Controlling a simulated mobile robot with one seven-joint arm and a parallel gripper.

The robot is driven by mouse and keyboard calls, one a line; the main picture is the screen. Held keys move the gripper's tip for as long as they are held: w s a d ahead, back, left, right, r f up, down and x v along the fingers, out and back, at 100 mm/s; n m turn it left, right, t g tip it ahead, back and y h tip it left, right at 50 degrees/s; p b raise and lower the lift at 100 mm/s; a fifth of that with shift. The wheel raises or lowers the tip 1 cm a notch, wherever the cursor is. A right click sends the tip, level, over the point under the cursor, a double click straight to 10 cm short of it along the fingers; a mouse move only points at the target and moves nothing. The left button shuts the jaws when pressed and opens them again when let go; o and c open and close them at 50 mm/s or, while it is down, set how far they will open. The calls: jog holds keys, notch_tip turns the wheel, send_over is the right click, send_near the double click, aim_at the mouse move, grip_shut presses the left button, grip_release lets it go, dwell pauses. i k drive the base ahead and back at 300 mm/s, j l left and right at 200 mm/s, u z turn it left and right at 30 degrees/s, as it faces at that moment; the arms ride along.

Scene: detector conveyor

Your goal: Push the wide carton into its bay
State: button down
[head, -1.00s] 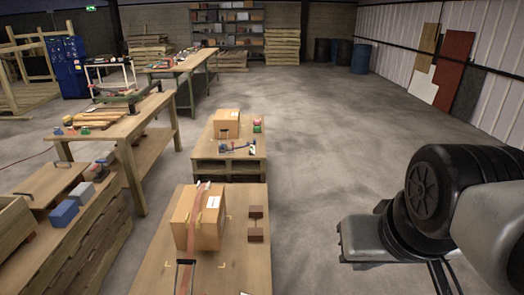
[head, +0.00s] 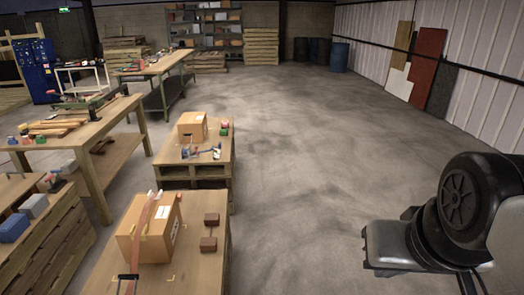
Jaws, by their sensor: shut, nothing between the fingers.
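A brown cardboard carton (head: 135,246) with an orange-brown strap over its top and a white label stands on the near wooden table (head: 192,280), left of centre. A smaller-looking carton (head: 190,128) stands on the low table behind it. I cannot tell for certain which is the wide carton. Yellow corner marks (head: 170,278) show on the near tabletop beside the strapped carton; I cannot tell whether they mark its bay. Parts of my arm show at the right edge, well apart from both cartons. My gripper itself is not in view.
Two dark brown blocks (head: 208,244) sit right of the strapped carton. Small tools (head: 200,152) lie in front of the far carton. A workbench (head: 75,130) and a stacked-wood stand (head: 50,245) are on the left. The concrete floor (head: 300,170) is open in the middle.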

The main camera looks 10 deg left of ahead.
aim_at(164, 218)
jog(key=i+l+z, duration=0.1)
jog(key=i+l, duration=0.7)
jog(key=l, duration=0.2)
jog(key=i+u, duration=0.15)
jog(key=i, duration=0.35)
jog(key=i+l+u, duration=0.15)
jog(key=i, duration=0.35)
jog(key=i+l+u, duration=0.15)
jog(key=i, duration=0.3)
jog(key=i+l+u, duration=0.15)
jog(key=i, duration=1.5)
jog(key=i+u, duration=0.7)
jog(key=u, duration=0.2)
jog(key=i+l+u, duration=0.2)
jog(key=u, duration=0.25)
jog(key=i+u, duration=0.15)
jog(key=u, duration=0.25)
jog(key=i+l+u, duration=0.1)
jog(key=u, duration=0.35)
jog(key=i+l+u, duration=0.15)
jog(key=u, duration=0.25)
jog(key=i+l+u, duration=0.15)
jog(key=u, duration=0.25)
jog(key=i+l+u, duration=0.2)
jog(key=u, duration=0.15)
jog(key=i+l+u, duration=0.15)
jog(key=u, duration=0.15)
jog(key=i+l+u, duration=0.15)
jog(key=l+u, duration=0.2)
